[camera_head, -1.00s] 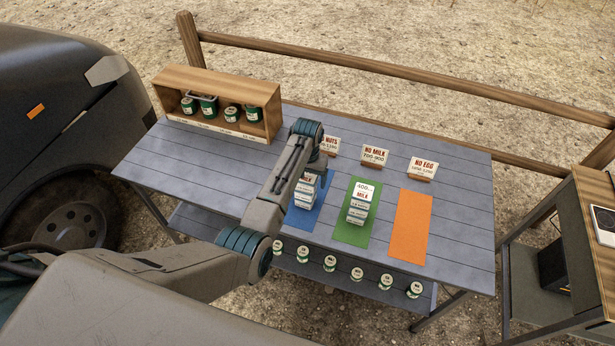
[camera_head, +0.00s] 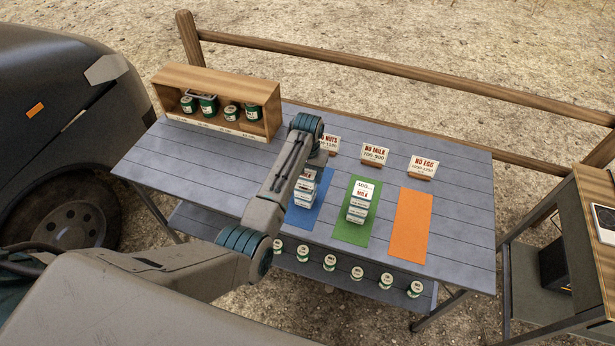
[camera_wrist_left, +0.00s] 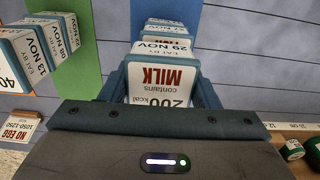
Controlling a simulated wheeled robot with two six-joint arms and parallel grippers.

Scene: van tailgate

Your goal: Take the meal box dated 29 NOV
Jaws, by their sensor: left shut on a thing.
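The meal box dated 29 NOV (camera_wrist_left: 160,82) shows in the left wrist view, its label also reading MILK and 200 kcal. My left gripper (camera_wrist_left: 163,66) is shut on this box, with a finger on each side. Other boxes (camera_wrist_left: 166,25) stand just beyond it on the blue mat (camera_wrist_left: 110,58). In the head view the stack on the blue mat (camera_head: 304,188) is partly hidden by my left arm, and the fingertips are hard to make out. A second stack (camera_head: 359,204) stands on the green mat (camera_head: 349,236); boxes there read 13 NOV and 08 NOV. My right gripper is out of view.
The orange mat (camera_head: 411,226) is empty. A wooden shelf box (camera_head: 217,81) with green tins is at back left. Several tins (camera_head: 357,273) sit on the lower shelf.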

